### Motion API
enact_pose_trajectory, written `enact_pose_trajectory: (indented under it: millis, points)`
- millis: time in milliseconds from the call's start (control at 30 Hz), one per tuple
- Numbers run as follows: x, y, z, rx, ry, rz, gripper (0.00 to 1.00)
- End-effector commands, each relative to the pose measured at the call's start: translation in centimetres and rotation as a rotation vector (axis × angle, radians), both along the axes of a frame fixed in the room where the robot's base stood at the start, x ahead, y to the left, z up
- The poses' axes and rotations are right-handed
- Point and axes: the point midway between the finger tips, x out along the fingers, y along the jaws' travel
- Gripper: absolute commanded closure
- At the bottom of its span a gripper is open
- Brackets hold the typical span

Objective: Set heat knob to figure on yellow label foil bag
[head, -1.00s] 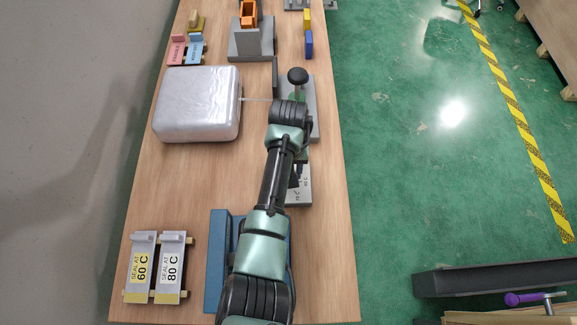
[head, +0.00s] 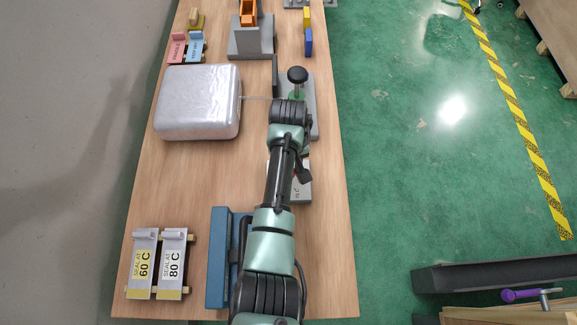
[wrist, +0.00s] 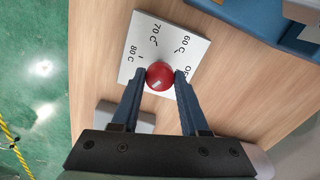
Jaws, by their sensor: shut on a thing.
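Two foil bags lie at the near left in the head view. The left bag (head: 143,236) has a yellow label (head: 141,264) reading "SEAL AT 60 C"; the right bag (head: 173,237) has a white label reading "SEAL AT 80 C". The red round heat knob (wrist: 159,77) sits on a white dial plate (wrist: 180,33) marked 60, 70 and 80 C and a partly covered "OFF". My gripper (wrist: 160,73) is shut on the knob, one finger on each side. I cannot tell the knob's setting. My arm covers much of the plate (head: 302,194) in the head view.
A large silvery block (head: 198,102) stands at the left of the table. A blue fixture (head: 217,260) lies beside my arm. A black-knobbed lever (head: 297,75) stands beyond the dial. Bare table lies between the silvery block and the foil bags.

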Motion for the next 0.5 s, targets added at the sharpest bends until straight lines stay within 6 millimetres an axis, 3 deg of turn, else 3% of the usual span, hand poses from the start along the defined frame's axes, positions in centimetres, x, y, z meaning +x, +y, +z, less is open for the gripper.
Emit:
enact_pose_trajectory:
  millis: [67, 100, 233, 500]
  points:
    - [0.16, 0.03, 0.12, 0.000, -0.005, 0.000, 1.00]
    - [0.17, 0.03, 0.12, 0.000, -0.005, 0.000, 0.50]
    - [0.13, 0.02, 0.10, 0.000, -0.004, -0.001, 0.27]
    - [0.06, 0.02, 0.06, 0.001, -0.002, -0.001, 0.26]
